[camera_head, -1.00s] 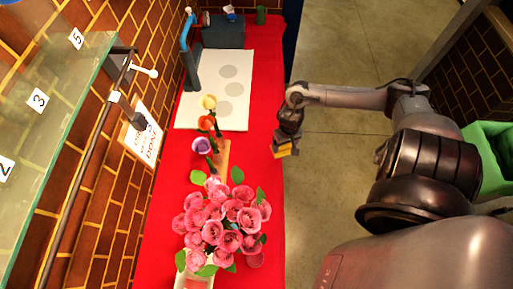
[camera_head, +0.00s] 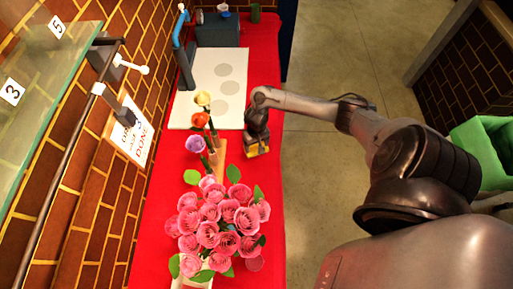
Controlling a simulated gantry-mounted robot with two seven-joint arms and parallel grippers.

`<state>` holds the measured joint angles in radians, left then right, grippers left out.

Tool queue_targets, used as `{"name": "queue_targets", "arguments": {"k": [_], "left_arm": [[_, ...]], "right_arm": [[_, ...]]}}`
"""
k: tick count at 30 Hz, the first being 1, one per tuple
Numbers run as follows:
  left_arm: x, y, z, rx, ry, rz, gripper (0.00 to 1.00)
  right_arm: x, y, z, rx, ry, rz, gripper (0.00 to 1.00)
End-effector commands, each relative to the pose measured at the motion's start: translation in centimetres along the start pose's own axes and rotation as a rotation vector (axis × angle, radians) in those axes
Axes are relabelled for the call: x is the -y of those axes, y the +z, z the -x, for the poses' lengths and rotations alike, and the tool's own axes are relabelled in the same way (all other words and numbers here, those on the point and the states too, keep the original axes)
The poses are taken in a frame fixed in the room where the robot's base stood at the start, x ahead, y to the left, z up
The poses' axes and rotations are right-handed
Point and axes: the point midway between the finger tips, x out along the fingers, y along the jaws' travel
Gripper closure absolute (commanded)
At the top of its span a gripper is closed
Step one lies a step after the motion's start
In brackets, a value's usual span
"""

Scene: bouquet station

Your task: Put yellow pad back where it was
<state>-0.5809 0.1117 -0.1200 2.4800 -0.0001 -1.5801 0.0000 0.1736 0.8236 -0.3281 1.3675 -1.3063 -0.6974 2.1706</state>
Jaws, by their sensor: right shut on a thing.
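The yellow pad (camera_head: 257,151) is held at the tip of my right gripper (camera_head: 256,146), low over the right side of the red table near its edge. The right gripper is shut on it, and its fingers hide most of the pad. I cannot tell whether the pad touches the cloth. A white board with grey circles (camera_head: 207,110) lies to the upper left of the gripper. My left gripper is not in view.
Yellow, orange and purple flowers (camera_head: 201,119) stand on a wooden strip left of the gripper. A large pink bouquet (camera_head: 222,225) fills the near table. A grey box (camera_head: 217,31) and blue tap-like post (camera_head: 182,45) stand at the back. Bare red cloth (camera_head: 262,75) lies beside the board.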

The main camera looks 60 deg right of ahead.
Motion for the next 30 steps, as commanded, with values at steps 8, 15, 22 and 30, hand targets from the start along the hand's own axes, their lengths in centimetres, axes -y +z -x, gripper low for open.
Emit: {"name": "queue_targets", "arguments": {"k": [8,15,22,30], "left_arm": [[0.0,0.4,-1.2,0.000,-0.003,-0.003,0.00],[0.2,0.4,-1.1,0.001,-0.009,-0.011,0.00],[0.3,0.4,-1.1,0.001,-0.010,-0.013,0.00],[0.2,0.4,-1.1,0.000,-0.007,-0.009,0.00]], "right_arm": [[0.0,0.0,-3.1,0.000,0.000,-0.001,0.50],[0.0,0.0,-3.0,0.000,0.000,0.000,0.50],[0.0,0.0,-3.2,0.000,0.000,0.000,0.03],[0.0,0.0,-3.1,0.000,0.000,0.000,0.00]]}}
